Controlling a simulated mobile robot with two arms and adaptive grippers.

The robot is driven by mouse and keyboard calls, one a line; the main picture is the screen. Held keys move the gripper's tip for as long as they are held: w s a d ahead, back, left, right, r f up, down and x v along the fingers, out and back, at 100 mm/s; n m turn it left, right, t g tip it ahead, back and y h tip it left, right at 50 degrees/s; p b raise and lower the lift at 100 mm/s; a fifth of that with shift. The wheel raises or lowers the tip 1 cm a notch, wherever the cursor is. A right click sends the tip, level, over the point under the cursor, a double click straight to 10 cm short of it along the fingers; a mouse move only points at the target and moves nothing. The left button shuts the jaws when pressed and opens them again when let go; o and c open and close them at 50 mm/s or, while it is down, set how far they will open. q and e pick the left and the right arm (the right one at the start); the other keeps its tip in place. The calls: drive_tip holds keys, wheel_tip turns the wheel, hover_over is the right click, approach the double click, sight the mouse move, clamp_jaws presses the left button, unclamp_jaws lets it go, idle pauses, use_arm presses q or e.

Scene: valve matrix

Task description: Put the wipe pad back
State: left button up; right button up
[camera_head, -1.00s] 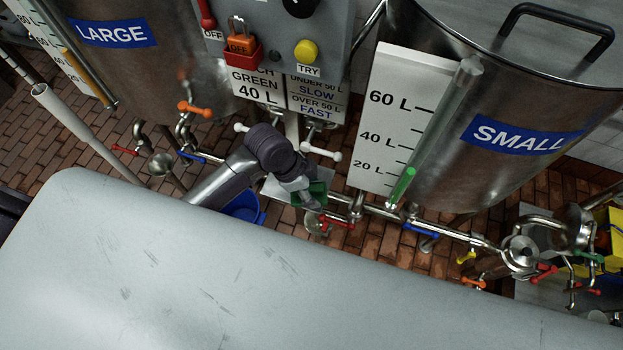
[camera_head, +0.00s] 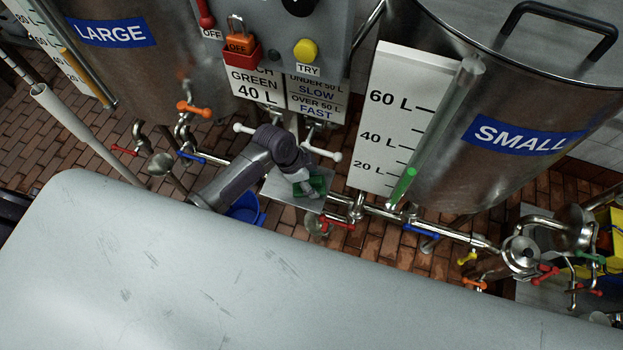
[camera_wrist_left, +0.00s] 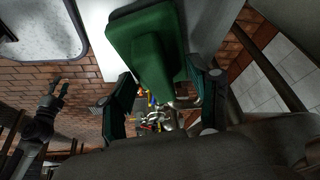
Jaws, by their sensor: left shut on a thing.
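The green wipe pad (camera_head: 319,184) is in my left gripper (camera_head: 304,188), in front of the control panel and over a pale plate (camera_head: 284,192). In the left wrist view the pad (camera_wrist_left: 150,52) sits between the two fingers (camera_wrist_left: 163,98), with the pale plate (camera_wrist_left: 208,28) behind it. I cannot tell whether the pad touches the plate. My right gripper (camera_wrist_left: 59,90) shows small at the left of the wrist view, with its fingers apart and nothing visible between them.
A blue bucket (camera_head: 246,208) stands below the plate. Pipes with a red-handled valve (camera_head: 338,223) and a white-knobbed handle (camera_head: 322,152) are close to the gripper. The SMALL tank (camera_head: 500,90) stands to the right, the LARGE tank (camera_head: 150,60) to the left.

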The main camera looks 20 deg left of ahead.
sight(295, 186)
use_arm(q)
drive_tip(key=o, duration=1)
drive_tip(key=p+v, duration=0.1)
drive_tip(key=v, duration=1)
drive_tip(key=shift+a, duration=0.1)
drive_tip(key=shift+s+a+r, duration=0.15)
drive_tip(key=shift+a+r, duration=0.05)
drive_tip(key=shift+r, duration=0.3)
drive_tip(key=shift+d, duration=0.1)
